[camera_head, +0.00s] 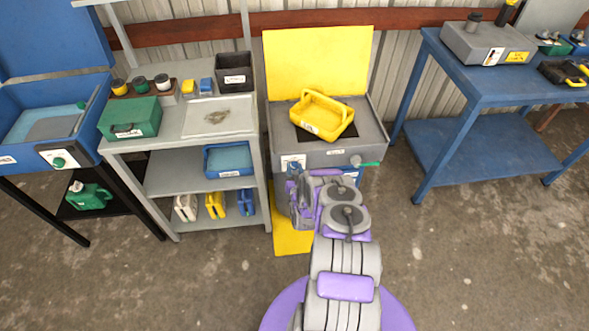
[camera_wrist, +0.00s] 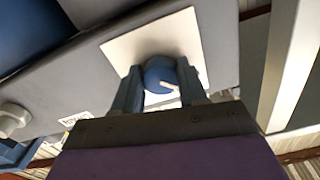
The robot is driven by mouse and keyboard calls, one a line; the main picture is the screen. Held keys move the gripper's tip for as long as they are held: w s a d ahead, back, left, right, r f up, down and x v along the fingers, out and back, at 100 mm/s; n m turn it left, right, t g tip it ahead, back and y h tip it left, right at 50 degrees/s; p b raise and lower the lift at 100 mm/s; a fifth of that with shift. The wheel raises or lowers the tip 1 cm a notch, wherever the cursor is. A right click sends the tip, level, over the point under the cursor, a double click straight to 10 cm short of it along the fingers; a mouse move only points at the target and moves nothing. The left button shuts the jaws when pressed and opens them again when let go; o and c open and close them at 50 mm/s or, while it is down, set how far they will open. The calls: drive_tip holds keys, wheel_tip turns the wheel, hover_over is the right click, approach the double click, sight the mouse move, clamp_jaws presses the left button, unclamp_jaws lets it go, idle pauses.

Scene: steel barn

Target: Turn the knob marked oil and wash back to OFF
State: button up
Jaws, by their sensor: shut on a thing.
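A blue round knob (camera_wrist: 158,72) sits on a white plate (camera_wrist: 215,50) on the front of a grey wash unit (camera_head: 325,155). My gripper (camera_wrist: 160,88) is shut on it, one finger on each side. A short pale pointer mark shows on the knob, angled toward the right finger. In the head view my gripper (camera_head: 294,172) reaches the left end of the unit's front panel, where the white plate (camera_head: 292,161) shows. The gripper and arm hide most of the knob there. The marks on the plate are too small to read.
A yellow basket (camera_head: 322,115) stands on the unit. A blue unit with a green knob (camera_head: 58,161), a grey shelf (camera_head: 225,122) and a blue table (camera_head: 468,68) stand around. Floor at right is clear.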

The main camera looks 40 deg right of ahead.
drive_tip(key=m, duration=0.4)
drive_tip(key=shift+s+m, duration=0.1)
drive_tip(key=shift+m, duration=0.2)
drive_tip(key=m, duration=0.4)
drive_tip(key=shift+d, duration=0.1)
drive_tip(key=shift+s+m, duration=0.15)
drive_tip(key=shift+m, duration=0.15)
drive_tip(key=o, duration=0.8)
drive_tip(key=shift+o, duration=1.3)
